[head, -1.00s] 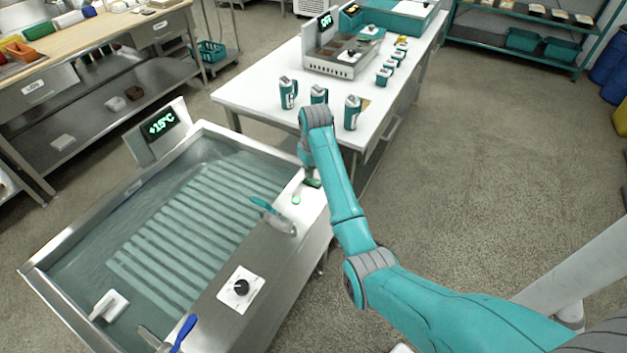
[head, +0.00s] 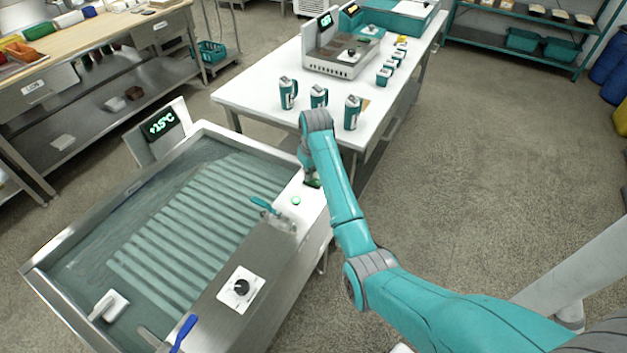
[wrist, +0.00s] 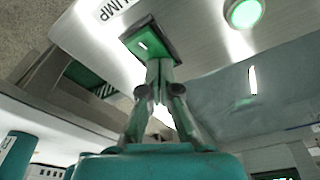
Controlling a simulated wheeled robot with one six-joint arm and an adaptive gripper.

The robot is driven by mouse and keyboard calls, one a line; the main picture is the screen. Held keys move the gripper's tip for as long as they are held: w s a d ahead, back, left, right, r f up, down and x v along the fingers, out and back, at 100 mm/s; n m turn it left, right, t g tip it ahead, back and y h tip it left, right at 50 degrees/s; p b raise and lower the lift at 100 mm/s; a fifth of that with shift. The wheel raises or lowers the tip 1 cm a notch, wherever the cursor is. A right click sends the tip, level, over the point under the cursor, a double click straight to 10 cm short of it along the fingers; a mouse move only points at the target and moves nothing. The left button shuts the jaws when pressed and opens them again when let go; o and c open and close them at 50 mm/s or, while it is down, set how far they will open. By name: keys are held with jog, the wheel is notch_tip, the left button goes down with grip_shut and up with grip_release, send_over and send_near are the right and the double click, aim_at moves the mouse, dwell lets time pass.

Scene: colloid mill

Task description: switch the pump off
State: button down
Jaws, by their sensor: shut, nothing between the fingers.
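The pump switch (wrist: 146,45) is a green rocker in a dark frame beside the label PUMP (wrist: 112,8) in the wrist view. The round lamp (wrist: 243,13) near it glows green; it also shows in the head view (head: 296,201) on the bath's right ledge. My gripper (wrist: 158,66) is shut and empty, its fingertips at the lower edge of the switch; I cannot tell if they touch. In the head view my arm hides most of the gripper, and only part of the switch (head: 313,183) shows beside it.
The water bath (head: 107,200) has a teal-handled valve (head: 265,206), a black knob (head: 241,287) and a +15°C display (head: 160,125). A white table (head: 250,93) with several teal mugs stands just behind my arm. The floor to the right is clear.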

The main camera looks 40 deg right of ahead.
jog(key=shift+r, duration=3.45)
jog(key=shift+s, duration=0.15)
